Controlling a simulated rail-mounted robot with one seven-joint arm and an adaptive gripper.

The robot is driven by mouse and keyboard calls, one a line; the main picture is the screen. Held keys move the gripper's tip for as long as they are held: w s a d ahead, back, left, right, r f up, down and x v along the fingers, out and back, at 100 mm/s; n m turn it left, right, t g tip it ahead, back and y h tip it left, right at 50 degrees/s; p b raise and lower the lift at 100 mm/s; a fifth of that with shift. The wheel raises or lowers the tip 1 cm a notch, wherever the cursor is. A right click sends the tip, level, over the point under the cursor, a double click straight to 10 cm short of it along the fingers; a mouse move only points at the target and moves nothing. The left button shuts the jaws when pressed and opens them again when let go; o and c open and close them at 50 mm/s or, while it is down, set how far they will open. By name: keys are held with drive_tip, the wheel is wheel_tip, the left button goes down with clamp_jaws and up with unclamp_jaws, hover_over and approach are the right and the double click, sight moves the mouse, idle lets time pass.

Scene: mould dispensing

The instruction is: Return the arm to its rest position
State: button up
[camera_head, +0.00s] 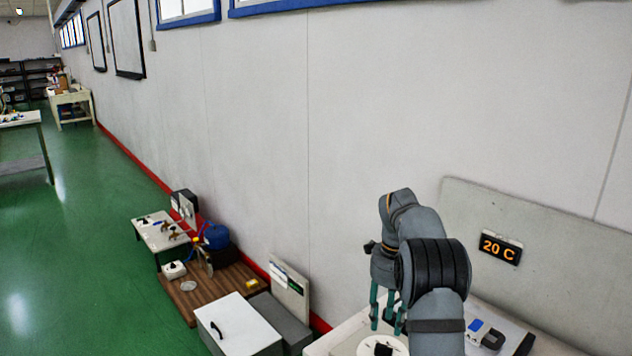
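My grey arm rises at the lower right, bends at the top, and its end points down over a white bench (340,335). My gripper (386,318) has teal fingers that hang down with a gap between them. It looks open. A small dark shape shows between the fingers, but I cannot tell whether it is part of the gripper or something behind it. Below the fingertips is a round white plate (370,347) with a small dark item on it. My arm hides part of the bench and the plate's right side.
A panel with a "20 C" display (500,247) stands behind. Left are a white cabinet (238,325), a wooden platform (205,290) and a small table (150,232). Green floor lies open beyond.

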sight(386, 347)
wheel_tip(386, 347, down, 8)
drive_tip(key=shift+s+f, duration=0.1)
drive_tip(key=shift+f, duration=0.15)
drive_tip(key=shift+r+n+p, duration=0.45)
drive_tip(key=shift+n+p, duration=0.15)
drive_tip(key=shift+p, duration=0.35)
drive_tip(key=n+p, duration=0.4)
drive_tip(key=n, duration=0.2)
drive_tip(key=shift+d+p, duration=0.15)
drive_tip(key=shift+p, duration=0.25)
drive_tip(key=n+p, duration=0.3)
drive_tip(key=n, duration=0.1)
drive_tip(key=shift+f, duration=0.1)
drive_tip(key=shift+f+n+p, duration=0.2)
drive_tip(key=shift+n+p, duration=0.15)
drive_tip(key=shift+n, duration=0.05)
drive_tip(key=shift+d, duration=0.15)
